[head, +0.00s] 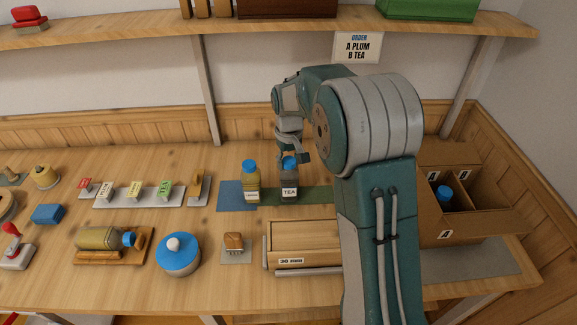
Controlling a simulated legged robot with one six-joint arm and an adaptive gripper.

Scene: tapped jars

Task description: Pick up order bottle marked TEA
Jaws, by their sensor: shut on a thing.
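The bottle marked TEA (289,193) stands upright on the green mat, with a blue cap, a dark body and a white label facing me. My gripper (291,159) comes down from above and is shut on this bottle at its cap. The fingers hide part of the cap. I cannot tell whether the bottle's base touches the mat. A yellowish bottle (251,186) with a blue cap stands close on its left, its label too small to read. The order sign (357,47) on the wall reads A PLUM, B TEA.
A brown box (475,222) with compartments labelled A and B stands at right; a blue-capped bottle (444,193) is inside, seemingly in the left one. A wooden tray (303,233) marked 30 mm lies in front. Stamps (164,187), a blue-lidded jar (178,258) and a bottle cradle (120,258) are left.

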